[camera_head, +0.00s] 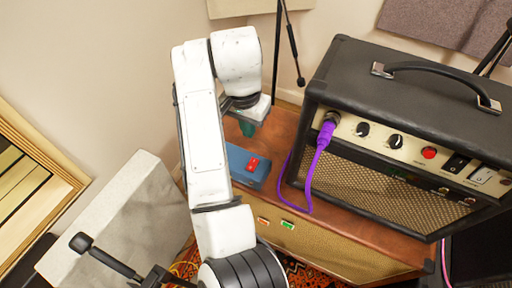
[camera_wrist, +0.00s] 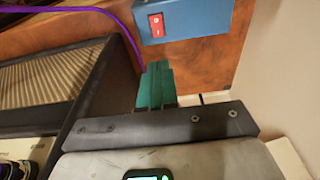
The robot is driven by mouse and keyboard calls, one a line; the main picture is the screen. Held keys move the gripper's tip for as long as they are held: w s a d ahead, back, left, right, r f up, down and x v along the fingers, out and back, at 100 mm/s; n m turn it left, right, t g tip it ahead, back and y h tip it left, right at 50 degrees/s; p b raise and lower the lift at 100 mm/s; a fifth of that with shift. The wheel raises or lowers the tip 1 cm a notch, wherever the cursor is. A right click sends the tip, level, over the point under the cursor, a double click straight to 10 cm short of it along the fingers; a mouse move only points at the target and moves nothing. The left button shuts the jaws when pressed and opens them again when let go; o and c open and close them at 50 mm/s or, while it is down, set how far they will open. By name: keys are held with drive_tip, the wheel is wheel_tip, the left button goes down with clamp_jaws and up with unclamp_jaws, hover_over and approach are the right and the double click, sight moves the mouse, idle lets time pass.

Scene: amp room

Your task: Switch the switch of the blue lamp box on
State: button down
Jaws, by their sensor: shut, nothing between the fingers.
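The blue lamp box (camera_head: 236,158) lies on the brown top of a low cabinet, left of the black amplifier. Its red rocker switch (camera_head: 252,164) faces up, and which side is pressed is unclear. My gripper (camera_head: 247,129), with green fingers, is above the cabinet, behind the box in the head view and apart from it. In the wrist view the box (camera_wrist: 195,20) is at the top edge, partly cut off, with the red switch (camera_wrist: 156,25) near its left end. The shut, empty fingers (camera_wrist: 155,85) point toward the box with a gap between.
The black amplifier (camera_head: 400,100) with knobs and a handle stands close on the right. A purple cable (camera_head: 316,165) hangs from its front onto the cabinet (camera_head: 330,244). A white block (camera_head: 115,220) is at left. A black stand (camera_head: 293,45) rises behind.

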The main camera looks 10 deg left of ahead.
sight(255, 160)
drive_tip(key=f, duration=0.4)
drive_tip(key=w+f, duration=0.1)
drive_tip(key=f, duration=0.4)
drive_tip(key=w+d+f, duration=0.1)
drive_tip(key=f, duration=0.4)
drive_tip(key=shift+f, duration=0.1)
drive_tip(key=shift+f, duration=0.2)
drive_tip(key=shift+s+a+r+p, duration=0.15)
drive_tip(key=shift+s+p, duration=0.2)
drive_tip(key=shift+p, duration=0.15)
drive_tip(key=shift+s+a+r+p, duration=0.15)
drive_tip(key=shift+s+p, duration=0.2)
drive_tip(key=shift+p, duration=0.1)
drive_tip(key=shift+r, duration=0.1)
